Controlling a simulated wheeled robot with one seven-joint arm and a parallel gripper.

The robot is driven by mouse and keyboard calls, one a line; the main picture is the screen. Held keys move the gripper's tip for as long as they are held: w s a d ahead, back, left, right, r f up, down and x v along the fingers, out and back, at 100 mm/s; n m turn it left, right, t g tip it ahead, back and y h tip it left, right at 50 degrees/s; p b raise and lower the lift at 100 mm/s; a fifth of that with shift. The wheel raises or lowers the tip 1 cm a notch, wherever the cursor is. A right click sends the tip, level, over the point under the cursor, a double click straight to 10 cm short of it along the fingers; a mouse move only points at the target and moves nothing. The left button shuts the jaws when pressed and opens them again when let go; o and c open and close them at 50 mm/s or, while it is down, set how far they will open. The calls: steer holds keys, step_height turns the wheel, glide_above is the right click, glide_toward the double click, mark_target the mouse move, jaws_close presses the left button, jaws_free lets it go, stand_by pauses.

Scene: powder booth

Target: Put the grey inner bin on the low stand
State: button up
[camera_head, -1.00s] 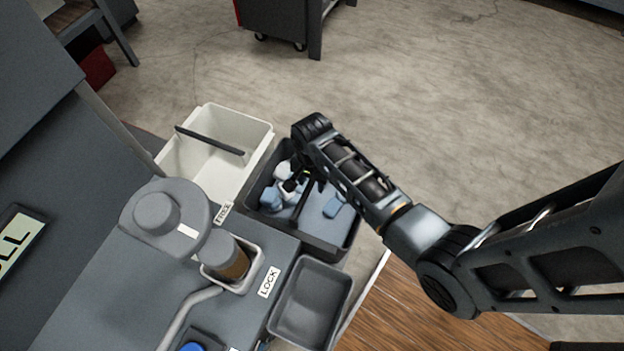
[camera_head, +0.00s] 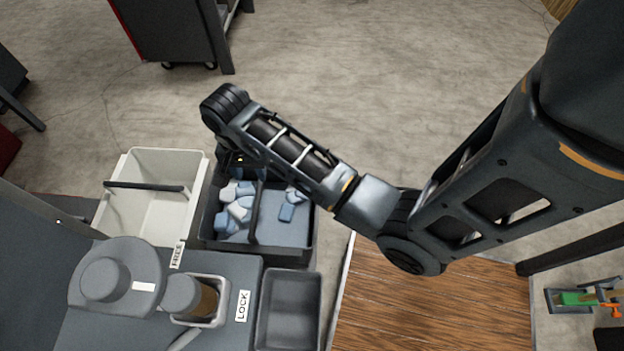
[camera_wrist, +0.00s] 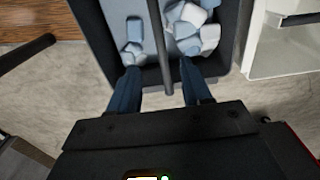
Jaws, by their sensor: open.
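The grey inner bin (camera_head: 308,252) is a dark open box with a bar handle (camera_head: 257,215) across it and pale blue and white pieces inside. It stands beside a white bin. My gripper (camera_wrist: 158,74) is open and empty at one wall of the grey bin. In the wrist view the handle lies between my two fingers; I cannot tell whether they are level with it or above it. In the head view my arm hides most of the fingers, at the bin's far edge. I cannot identify the low stand for certain; a wooden surface (camera_head: 430,308) lies right of the bin.
The white bin (camera_head: 150,215) with a dark bar is left of the grey bin. A counter in front has FREE and LOCK labels, a lidded cup and a small grey tray (camera_head: 290,312). A dark cart (camera_head: 172,35) stands behind. Open concrete floor lies beyond.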

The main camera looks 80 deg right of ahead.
steer(key=s+a+n+t+h, duration=0.1)
steer(key=s+a+n+t, duration=0.6)
steer(key=s, duration=0.5)
steer(key=s+a+r+n+t, duration=0.2)
steer(key=s+r+n, duration=0.1)
steer(key=r, duration=0.5)
steer(key=s+a+r+n+t, duration=0.2)
steer(key=s+r+n+t, duration=0.1)
steer(key=s+r, duration=0.2)
steer(key=s+a+r+n+t+y, duration=0.1)
steer(key=s+r+n+t, duration=0.1)
steer(key=r, duration=0.8)
steer(key=shift+s+a+r+n+t, duration=0.4)
steer(key=shift+s+t, duration=0.1)
steer(key=shift+s, duration=0.45)
